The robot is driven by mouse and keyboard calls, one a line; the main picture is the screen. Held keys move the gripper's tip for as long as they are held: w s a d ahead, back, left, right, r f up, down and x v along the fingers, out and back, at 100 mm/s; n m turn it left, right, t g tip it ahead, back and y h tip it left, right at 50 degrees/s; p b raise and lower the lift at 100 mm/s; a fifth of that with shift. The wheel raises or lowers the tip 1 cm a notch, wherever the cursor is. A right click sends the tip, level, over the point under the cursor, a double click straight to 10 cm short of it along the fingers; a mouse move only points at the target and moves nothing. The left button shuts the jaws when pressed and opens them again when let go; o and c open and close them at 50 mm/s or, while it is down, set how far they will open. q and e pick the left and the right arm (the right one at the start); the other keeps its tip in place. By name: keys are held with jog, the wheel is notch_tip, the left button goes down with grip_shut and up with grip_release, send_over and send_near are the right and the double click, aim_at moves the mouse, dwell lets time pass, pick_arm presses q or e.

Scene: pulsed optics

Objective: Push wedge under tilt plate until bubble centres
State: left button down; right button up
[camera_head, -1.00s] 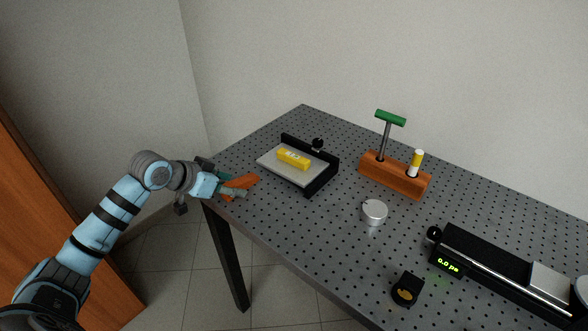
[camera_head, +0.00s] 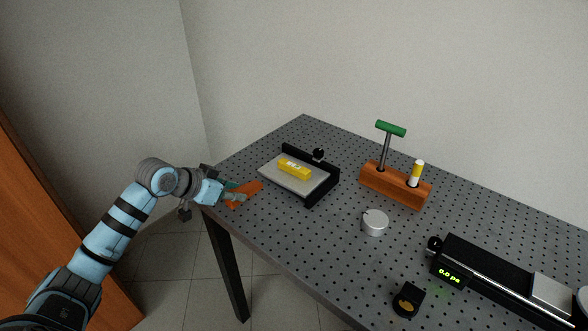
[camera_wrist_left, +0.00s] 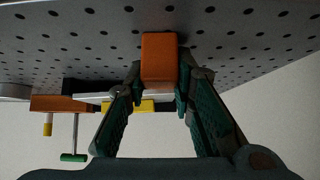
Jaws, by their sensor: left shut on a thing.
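The orange wedge (camera_head: 246,189) is at the left edge of the table, a little apart from the tilt plate (camera_head: 284,181) in the head view. My left gripper (camera_head: 235,192) is shut on the wedge, whose end face (camera_wrist_left: 159,58) shows between the fingers in the left wrist view. The tilt plate is a pale slab in a black frame, with a yellow bubble level (camera_head: 294,168) lying on it. The bubble is too small to read. My right gripper is out of view.
An orange block (camera_head: 394,187) holds a green T-handled tool (camera_head: 390,130) and a yellow-and-white stick (camera_head: 416,172). A silver knob (camera_head: 375,223), a small black mount (camera_head: 408,299) and a black rail with a display (camera_head: 452,275) stand nearer. Bare perforated table (camera_head: 300,232) lies between.

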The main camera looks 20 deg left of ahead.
pick_arm(q)
jog(key=shift+w+d, duration=0.35)
jog(key=shift+w, duration=0.7)
jog(key=shift+w+d, duration=0.3)
jog(key=shift+w, duration=0.7)
jog(key=shift+w+d, duration=0.35)
jog(key=shift+w, duration=0.7)
jog(key=shift+w+p, duration=0.2)
jog(key=shift+p, duration=0.5)
jog(key=c, duration=1.3)
grip_release()
jog(key=v, duration=1.1)
jog(key=shift+s+a+r, duration=0.1)
jog(key=shift+s+a, duration=0.05)
jog(key=shift+s, duration=0.1)
jog(key=shift+s+r, duration=0.2)
jog(key=shift+r, duration=0.05)
